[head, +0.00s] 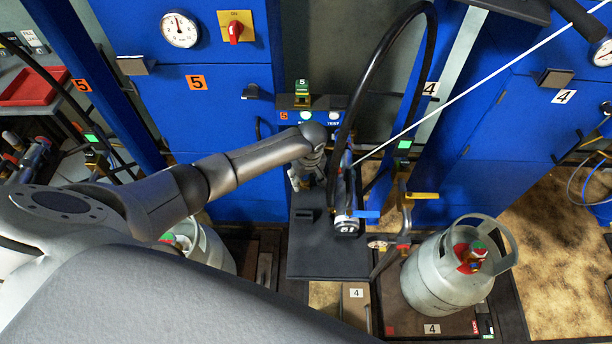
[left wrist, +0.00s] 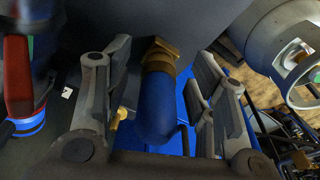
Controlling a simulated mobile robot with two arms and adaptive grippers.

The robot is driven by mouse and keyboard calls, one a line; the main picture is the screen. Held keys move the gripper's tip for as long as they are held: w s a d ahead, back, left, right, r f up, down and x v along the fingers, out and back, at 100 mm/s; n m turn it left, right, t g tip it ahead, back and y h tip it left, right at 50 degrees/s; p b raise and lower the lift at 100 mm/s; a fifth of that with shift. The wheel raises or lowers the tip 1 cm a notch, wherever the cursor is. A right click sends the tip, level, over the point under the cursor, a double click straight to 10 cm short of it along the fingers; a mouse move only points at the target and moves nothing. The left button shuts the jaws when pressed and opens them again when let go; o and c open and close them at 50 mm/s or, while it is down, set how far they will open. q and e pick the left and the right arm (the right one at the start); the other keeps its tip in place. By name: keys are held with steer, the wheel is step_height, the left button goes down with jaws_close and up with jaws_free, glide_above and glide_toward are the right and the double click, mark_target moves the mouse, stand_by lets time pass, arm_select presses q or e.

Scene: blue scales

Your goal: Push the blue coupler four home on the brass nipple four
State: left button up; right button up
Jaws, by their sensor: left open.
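My left arm reaches in from the left in the head view, and its gripper (head: 322,178) is low beside the black hose, partly hidden by my wrist. In the left wrist view my left gripper (left wrist: 163,58) is open, with one finger on each side of a blue rounded cylinder, which looks like the blue coupler (left wrist: 157,112). A brass hex fitting (left wrist: 161,54) joins its far end; I cannot tell whether this is brass nipple four. I see no clear contact between fingers and blue body. My right gripper is not in view.
A grey gas cylinder (head: 441,275) stands on a scale marked 4 at the right. A black hose (head: 372,75) arches over the dark platform (head: 325,263). Yellow (head: 422,196) and blue (head: 366,214) levers stick out nearby. Blue cabinets stand behind.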

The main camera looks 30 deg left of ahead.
arm_select(q)
steer(key=shift+r, duration=0.1)
step_height(320, 180, up, 12)
steer(key=s+d, duration=0.1)
steer(key=shift+d, duration=0.2)
steer(key=shift+s+f, duration=0.1)
steer(key=shift+f, duration=0.15)
stand_by(0.7)
